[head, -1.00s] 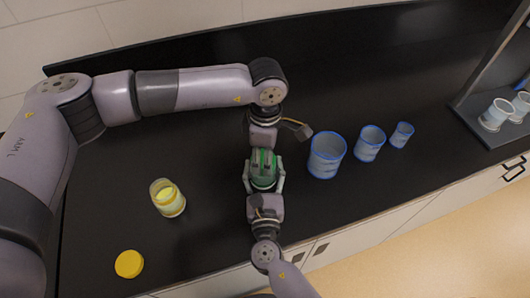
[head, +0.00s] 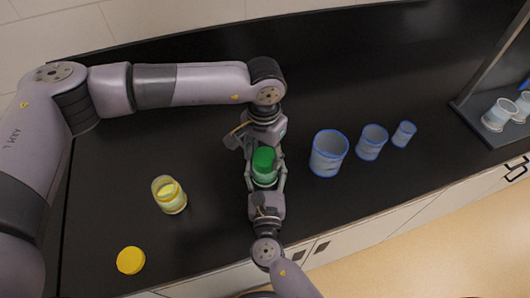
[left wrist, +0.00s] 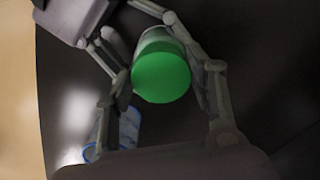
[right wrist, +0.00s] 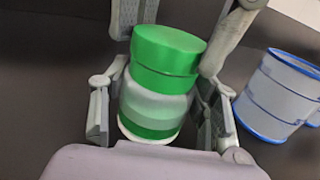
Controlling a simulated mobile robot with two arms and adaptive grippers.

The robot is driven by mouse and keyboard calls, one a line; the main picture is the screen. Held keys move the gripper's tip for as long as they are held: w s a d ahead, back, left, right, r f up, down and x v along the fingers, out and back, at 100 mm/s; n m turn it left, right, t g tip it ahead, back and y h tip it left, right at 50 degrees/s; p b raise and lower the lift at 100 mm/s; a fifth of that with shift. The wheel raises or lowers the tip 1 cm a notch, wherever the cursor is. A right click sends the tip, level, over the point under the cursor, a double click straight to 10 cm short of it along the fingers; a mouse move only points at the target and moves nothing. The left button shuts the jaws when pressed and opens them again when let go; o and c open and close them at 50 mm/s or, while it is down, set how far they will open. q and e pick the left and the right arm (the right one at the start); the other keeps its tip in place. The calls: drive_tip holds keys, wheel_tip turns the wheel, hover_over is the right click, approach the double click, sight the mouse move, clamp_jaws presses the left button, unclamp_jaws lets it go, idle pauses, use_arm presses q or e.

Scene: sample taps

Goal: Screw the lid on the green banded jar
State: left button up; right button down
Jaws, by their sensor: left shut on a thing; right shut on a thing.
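The green banded jar (right wrist: 150,112) stands upright on the black bench, its body white with a green band. Its green lid (head: 264,160) sits on top and looks level in the right wrist view. My left gripper (head: 263,150) comes from above and is shut on the lid, with a finger on each side; the left wrist view shows the lid's round top (left wrist: 161,74) between the fingers. My right gripper (right wrist: 160,120) is shut on the jar's body from the front edge side. The lid's thread is hidden.
A yellow banded open jar (head: 169,195) and a yellow lid (head: 130,260) are at the left. Several blue-rimmed cups, the largest (head: 328,153) close by, stand in a row at the right. A shelf with white cups (head: 498,115) is at far right.

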use_arm(q)
drive_tip(key=m, duration=0.4)
drive_tip(key=shift+w, duration=0.1)
drive_tip(key=o, duration=0.7)
drive_tip(key=shift+r, duration=0.1)
drive_tip(key=shift+r, duration=2.2)
